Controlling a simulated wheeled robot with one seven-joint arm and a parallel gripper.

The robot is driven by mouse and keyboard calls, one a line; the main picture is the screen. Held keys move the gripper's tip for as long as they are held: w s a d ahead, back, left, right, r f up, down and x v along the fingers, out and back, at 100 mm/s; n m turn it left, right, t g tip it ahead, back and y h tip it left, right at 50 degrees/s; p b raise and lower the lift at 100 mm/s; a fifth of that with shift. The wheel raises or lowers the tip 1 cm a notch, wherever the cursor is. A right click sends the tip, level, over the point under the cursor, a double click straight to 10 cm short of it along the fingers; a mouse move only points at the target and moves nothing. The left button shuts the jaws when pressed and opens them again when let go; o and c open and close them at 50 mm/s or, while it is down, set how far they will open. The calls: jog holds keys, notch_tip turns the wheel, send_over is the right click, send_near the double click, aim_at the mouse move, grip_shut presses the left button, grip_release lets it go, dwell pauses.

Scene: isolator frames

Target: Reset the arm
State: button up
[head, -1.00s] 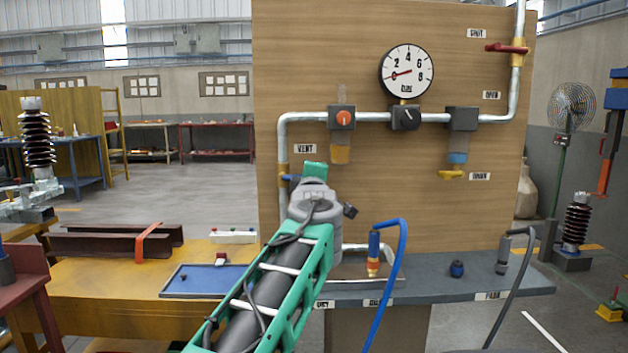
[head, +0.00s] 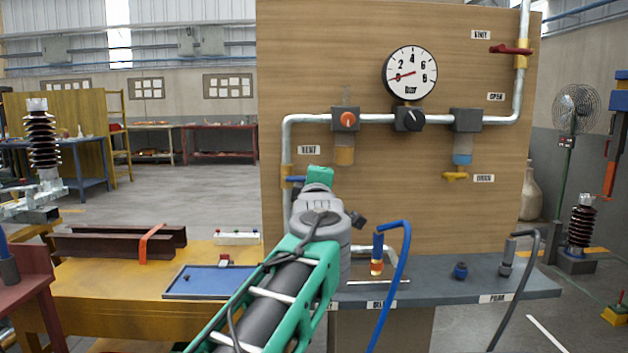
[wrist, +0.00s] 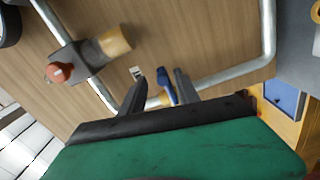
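My arm reaches forward to the wooden panel (head: 400,220). In the head view my gripper's green back (head: 320,174) is in front of the panel's lower left, and its fingers are hidden. In the wrist view my gripper (wrist: 158,84) has its two dark fingers apart, with nothing clearly held. A blue vent valve handle (wrist: 165,86) on the pipe shows between and beyond the fingers. The same blue handle (head: 293,179) shows just left of my gripper in the head view. I cannot tell whether a finger touches it.
A pressure gauge (head: 410,73) and an orange-knobbed regulator (head: 346,120) are on the panel. A yellow table (head: 100,285) with a blue tray (head: 208,281) stands at left.

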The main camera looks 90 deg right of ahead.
jog(key=a, duration=0.2)
jog(key=shift+s+a+f, duration=0.1)
jog(key=shift+a, duration=0.25)
